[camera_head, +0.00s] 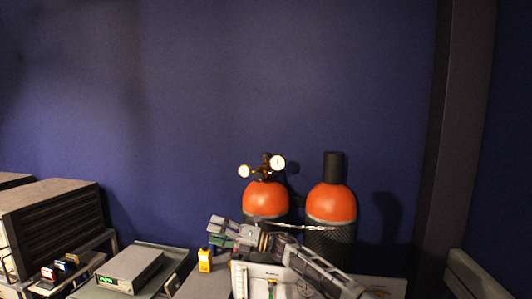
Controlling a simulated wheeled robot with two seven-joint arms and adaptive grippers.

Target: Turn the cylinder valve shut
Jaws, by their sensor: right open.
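Two orange-topped gas cylinders stand against the back wall. The left cylinder (265,196) carries a brass valve and regulator (264,168) with two round white-faced gauges. The right cylinder (332,202) has a dark cap (334,166) over its top, and no valve shows there. My right arm comes in from the lower right, in front of both cylinders' lower parts. My right gripper (216,231) is open and points left, below and to the left of the valve, apart from it. Nothing shows between its fingers. My left gripper is not in view.
A chain (300,227) runs across the cylinders. A yellow device (205,260) stands below my right gripper. A grey instrument with a green display (131,269) and a dark louvred cabinet (52,225) are at the left. A dark post (459,140) rises at the right. The space above the cylinders is clear.

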